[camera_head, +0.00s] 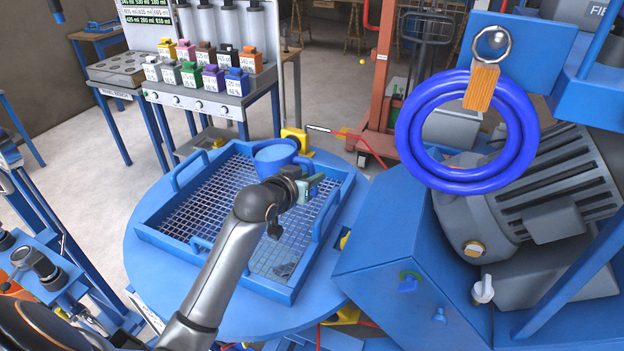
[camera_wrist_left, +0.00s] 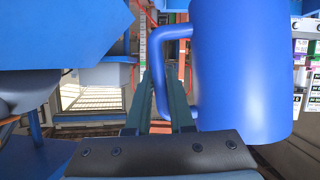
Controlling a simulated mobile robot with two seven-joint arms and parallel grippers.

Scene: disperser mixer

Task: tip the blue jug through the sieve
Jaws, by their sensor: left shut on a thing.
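The blue jug (camera_head: 275,153) is above the far part of the sieve, close to upright, with its open top towards the head camera. A lighter blue surface shows inside its rim. The sieve (camera_head: 160,240) is a blue square frame with wire mesh and handles, lying on a round blue table top. My left gripper (camera_head: 312,187) is at the jug's near right side. In the left wrist view its fingers (camera_wrist_left: 165,105) are shut on the handle of the jug (camera_wrist_left: 240,70). The jug's underside is hidden. My right gripper is out of view.
The round blue table (camera_head: 140,265) has a free rim around the sieve. A large blue machine with a grey motor (camera_head: 530,190) stands close on the right, with blue hose coils (camera_head: 410,130) hanging. A bench with several coloured containers (camera_head: 205,103) stands behind.

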